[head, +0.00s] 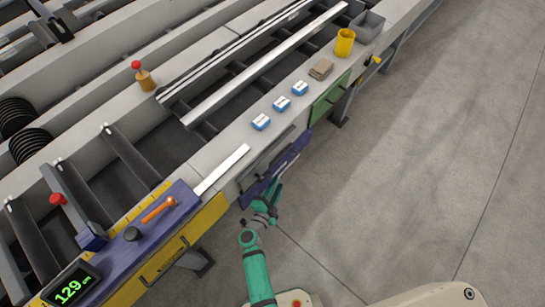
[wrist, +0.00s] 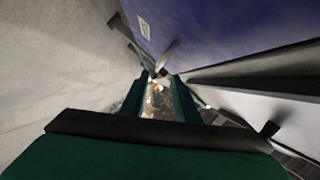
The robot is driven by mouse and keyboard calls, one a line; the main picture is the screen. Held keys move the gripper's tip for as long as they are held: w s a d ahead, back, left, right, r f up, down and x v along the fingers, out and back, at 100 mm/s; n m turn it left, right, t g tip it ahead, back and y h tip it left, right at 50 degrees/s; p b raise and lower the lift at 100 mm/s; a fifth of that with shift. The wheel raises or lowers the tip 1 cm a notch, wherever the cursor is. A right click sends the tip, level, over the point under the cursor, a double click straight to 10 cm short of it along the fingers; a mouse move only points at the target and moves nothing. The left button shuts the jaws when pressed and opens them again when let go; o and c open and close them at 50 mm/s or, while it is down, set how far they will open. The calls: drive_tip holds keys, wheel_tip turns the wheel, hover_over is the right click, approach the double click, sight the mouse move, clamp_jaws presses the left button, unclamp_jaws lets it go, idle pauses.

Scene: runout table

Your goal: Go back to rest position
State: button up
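My green arm reaches up from the bottom of the head view, with my gripper (head: 273,192) low beside the table's front side, close to a blue-purple panel (head: 285,165). In the wrist view, the two green fingers of my gripper (wrist: 159,90) stand apart, with no held object visible between them. The blue panel (wrist: 225,30) fills the upper right of that view, close to the fingers. I cannot tell whether they touch it.
The runout table's top (head: 215,158) carries blue-and-white boxes (head: 282,104), a brown block (head: 321,69), a yellow cup (head: 345,42) and a grey bin (head: 367,26). A control panel with an orange lever (head: 158,209) is at left. Open concrete floor (head: 430,150) lies right.

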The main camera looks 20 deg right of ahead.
drive_tip(key=shift+s, duration=0.1)
drive_tip(key=s+a+r+n+t+y, duration=0.1)
drive_tip(key=s+a+r+n+y, duration=0.2)
drive_tip(key=s+r+n, duration=0.3)
drive_tip(key=s+a+r+n+t+y, duration=0.1)
drive_tip(key=s+a+r+n+y, duration=0.2)
drive_tip(key=s+r, duration=1)
drive_tip(key=s+a+r+n+t+y, duration=0.1)
drive_tip(key=s+a+r+n+y, duration=0.2)
drive_tip(key=s+a+r+n, duration=0.3)
drive_tip(key=s+r+n, duration=0.3)
drive_tip(key=n, duration=0.1)
drive_tip(key=shift+s+a+r, duration=0.25)
drive_tip(key=shift+s, duration=0.1)
drive_tip(key=shift+w, duration=0.1)
